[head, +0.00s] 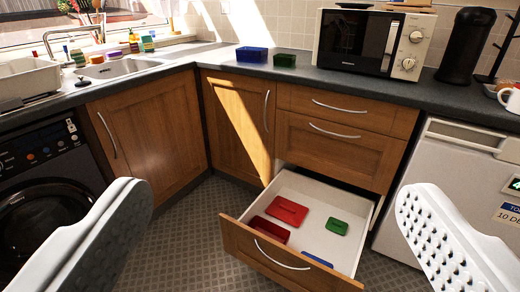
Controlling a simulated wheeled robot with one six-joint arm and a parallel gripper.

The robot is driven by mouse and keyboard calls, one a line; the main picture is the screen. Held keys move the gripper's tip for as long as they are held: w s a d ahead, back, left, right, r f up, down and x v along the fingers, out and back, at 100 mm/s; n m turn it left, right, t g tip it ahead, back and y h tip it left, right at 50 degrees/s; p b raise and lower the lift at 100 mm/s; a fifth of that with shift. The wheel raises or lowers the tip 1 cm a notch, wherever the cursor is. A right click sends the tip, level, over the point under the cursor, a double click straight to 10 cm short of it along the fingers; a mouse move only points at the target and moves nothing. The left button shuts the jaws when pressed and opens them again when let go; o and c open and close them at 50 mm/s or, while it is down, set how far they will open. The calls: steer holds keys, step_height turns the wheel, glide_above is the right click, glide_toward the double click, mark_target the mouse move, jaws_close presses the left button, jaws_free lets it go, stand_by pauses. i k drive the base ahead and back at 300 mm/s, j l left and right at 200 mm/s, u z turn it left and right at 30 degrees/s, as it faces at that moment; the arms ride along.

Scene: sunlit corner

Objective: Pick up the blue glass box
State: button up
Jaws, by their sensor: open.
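A blue box (252,54) sits on the dark worktop in the corner, against the tiled wall. It looks upright, and its see-through nature is hard to tell at this size. My gripper (270,198) is open and empty, its two pale fingers wide apart at the left and right of the view. It is well short of the box, which lies farther off and higher in the picture, between the fingers' directions.
A dark green box (285,60) stands just right of the blue one, and a microwave (355,42) beyond it. Below, an open drawer (330,250) juts out, holding red, green and blue flat pieces. A sink (118,68) is at left.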

mark_target(246, 54)
steer(key=i+j+z, duration=0.1)
steer(key=i+j, duration=1)
steer(key=i+j+z, duration=0.15)
steer(key=i+j, duration=1.05)
